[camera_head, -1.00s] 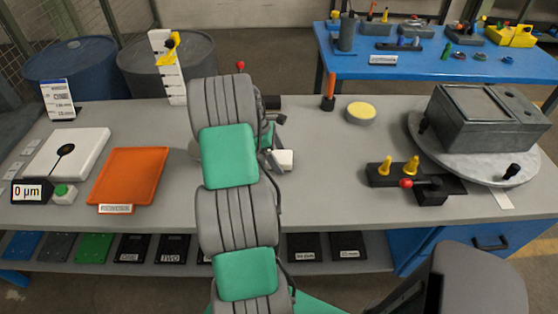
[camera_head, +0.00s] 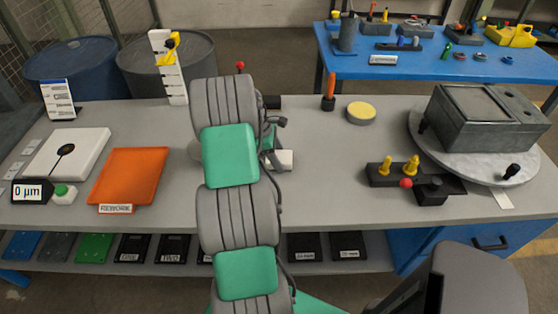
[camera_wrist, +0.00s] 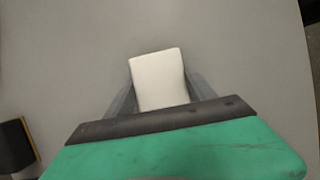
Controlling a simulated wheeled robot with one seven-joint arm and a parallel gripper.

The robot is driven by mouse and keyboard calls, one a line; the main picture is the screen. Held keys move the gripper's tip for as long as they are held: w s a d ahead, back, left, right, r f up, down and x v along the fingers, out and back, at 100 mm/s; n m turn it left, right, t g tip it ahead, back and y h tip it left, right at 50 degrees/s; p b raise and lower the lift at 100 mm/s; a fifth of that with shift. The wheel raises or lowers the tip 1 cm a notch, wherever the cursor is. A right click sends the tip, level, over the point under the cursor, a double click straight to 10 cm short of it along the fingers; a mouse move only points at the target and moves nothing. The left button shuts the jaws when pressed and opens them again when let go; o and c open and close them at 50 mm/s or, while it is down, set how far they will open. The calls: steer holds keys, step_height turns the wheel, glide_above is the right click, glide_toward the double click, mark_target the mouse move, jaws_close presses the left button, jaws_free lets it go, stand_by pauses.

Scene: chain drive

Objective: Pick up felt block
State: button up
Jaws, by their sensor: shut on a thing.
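The felt block (camera_wrist: 158,80) is a white block. In the wrist view it sits between the two fingers of my gripper (camera_wrist: 160,95), one finger along each side. In the head view the felt block (camera_head: 285,159) shows just right of my arm, near the middle of the grey bench. My gripper (camera_head: 270,158) is mostly hidden behind my arm there. It is shut on the felt block. I cannot tell whether the block touches the bench top or is just above it.
An orange tray (camera_head: 130,176) and a white plate device (camera_head: 88,150) lie to the left. A yellow-topped round tin (camera_head: 361,113), a black fixture with yellow pegs (camera_head: 400,172) and a grey box (camera_head: 488,118) on a round plate stand to the right. The bench (camera_head: 335,190) is clear in front.

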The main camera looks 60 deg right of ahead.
mark_target(282, 156)
steer(key=shift+c, duration=1.3)
steer(key=shift+r, duration=0.1)
steer(key=shift+r, duration=0.25)
step_height(282, 156, up, 2)
steer(key=shift+r, duration=0.15)
steer(key=w+a+r, duration=0.2)
steer(key=a+r, duration=0.8)
steer(key=a, duration=0.3)
steer(key=shift+w+a+b, duration=0.25)
steer(key=shift+a+b, duration=0.1)
steer(key=shift+a, duration=0.05)
